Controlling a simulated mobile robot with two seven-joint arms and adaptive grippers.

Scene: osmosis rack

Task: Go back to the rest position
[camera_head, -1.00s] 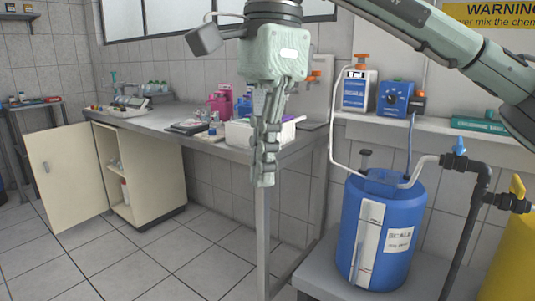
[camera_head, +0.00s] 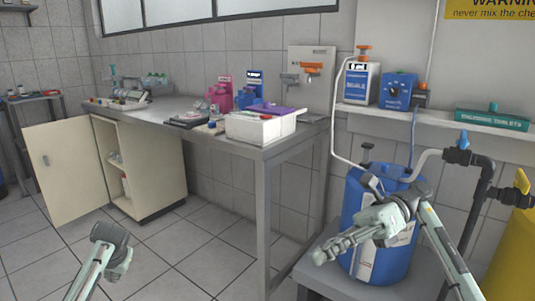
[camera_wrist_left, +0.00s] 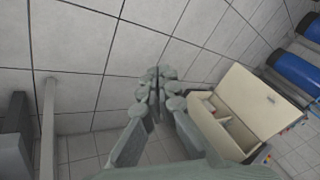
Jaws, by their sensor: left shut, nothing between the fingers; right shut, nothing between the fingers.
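My left gripper (camera_wrist_left: 157,78) is shut and empty in the left wrist view, its fingertips together over the tiled floor. In the head view my left arm shows low at the left edge of the bottom, above the floor; its fingers cannot be made out there. My right gripper (camera_head: 325,253) is shut and empty in the head view. It points left, low in front of the blue drum (camera_head: 362,215), and hides part of the drum's label. I cannot tell whether it touches the drum.
A steel bench (camera_head: 265,154) with a white box (camera_head: 255,128) stands at the centre. A cream cabinet (camera_head: 155,170) with its door (camera_head: 52,175) open is below it. Dark pipes (camera_head: 478,205) and a yellow tank (camera_head: 515,255) stand at right. The floor (camera_head: 195,255) between my arms is clear.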

